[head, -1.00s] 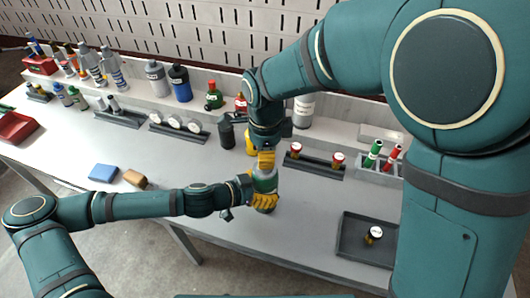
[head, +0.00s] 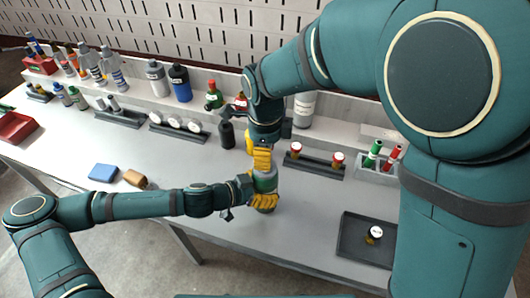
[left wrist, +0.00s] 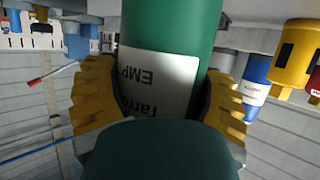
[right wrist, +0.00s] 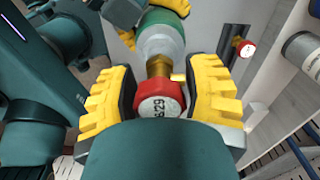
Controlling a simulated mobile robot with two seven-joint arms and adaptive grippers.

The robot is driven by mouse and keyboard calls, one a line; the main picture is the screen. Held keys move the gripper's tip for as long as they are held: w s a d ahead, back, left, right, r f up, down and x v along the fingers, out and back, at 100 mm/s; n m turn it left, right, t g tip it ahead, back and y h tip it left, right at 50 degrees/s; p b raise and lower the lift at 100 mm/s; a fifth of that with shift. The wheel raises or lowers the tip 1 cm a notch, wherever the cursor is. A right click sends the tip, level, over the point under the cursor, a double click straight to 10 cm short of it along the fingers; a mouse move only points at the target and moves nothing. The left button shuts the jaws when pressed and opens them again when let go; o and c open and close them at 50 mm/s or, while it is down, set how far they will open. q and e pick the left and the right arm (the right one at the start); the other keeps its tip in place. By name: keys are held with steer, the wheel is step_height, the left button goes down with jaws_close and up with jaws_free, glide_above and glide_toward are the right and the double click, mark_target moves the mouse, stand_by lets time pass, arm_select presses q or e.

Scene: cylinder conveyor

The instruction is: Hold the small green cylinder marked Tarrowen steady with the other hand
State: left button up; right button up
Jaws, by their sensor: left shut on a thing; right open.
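The green cylinder (head: 265,185) stands upright near the table's front edge, its pale label reading "Tarro" and "EMP" in the left wrist view (left wrist: 160,75). My left gripper (head: 262,201) is shut around its body from the side. The right wrist view shows its green and grey shoulder (right wrist: 160,38), a brass neck and a red cap (right wrist: 159,98) with a white face marked "6/29". My right gripper (right wrist: 160,82) is open above the cylinder, its fingers on either side of the red cap. In the head view the right gripper (head: 260,157) hides the cap.
A dark tray (head: 364,240) with a small white-topped item lies to the right. A rack (head: 314,165) with two red-capped pieces is behind it. A dark bottle (head: 227,134) stands left of my right gripper. Blue (head: 103,172) and brown blocks lie at left; the table between is clear.

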steer(key=shift+r, duration=0.9)
steer(key=n, duration=0.4)
steer(key=shift+n, duration=1)
steer(key=n, duration=0.2)
steer(key=shift+n, duration=0.3)
steer(key=n, duration=0.3)
